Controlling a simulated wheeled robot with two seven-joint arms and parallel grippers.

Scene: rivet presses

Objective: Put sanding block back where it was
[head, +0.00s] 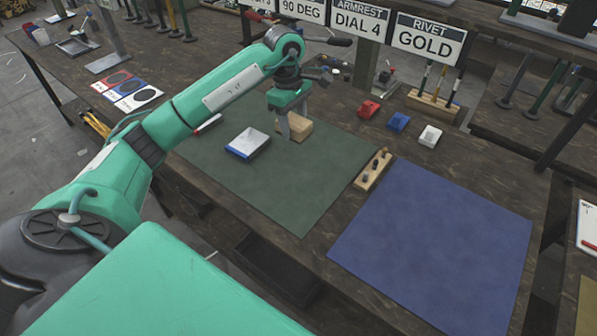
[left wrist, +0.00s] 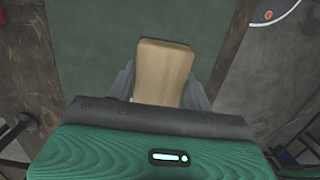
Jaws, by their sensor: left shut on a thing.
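A tan, wood-coloured block (head: 297,128), which I take for the sanding block, is at the back of the green mat (head: 300,190). My left gripper (head: 294,134) points down at it and is shut on it. In the left wrist view the block (left wrist: 165,72) sits between the two fingers (left wrist: 165,90), with green mat beyond it. I cannot tell whether the block touches the mat or is held just above it. My right gripper is not in view.
A white and blue box (head: 248,143) lies left of the block on the green mat. A wooden peg holder (head: 373,170) stands between the green mat and a blue mat (head: 435,245). Red (head: 369,109), blue (head: 398,122) and white (head: 430,135) bins stand behind. The blue mat is clear.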

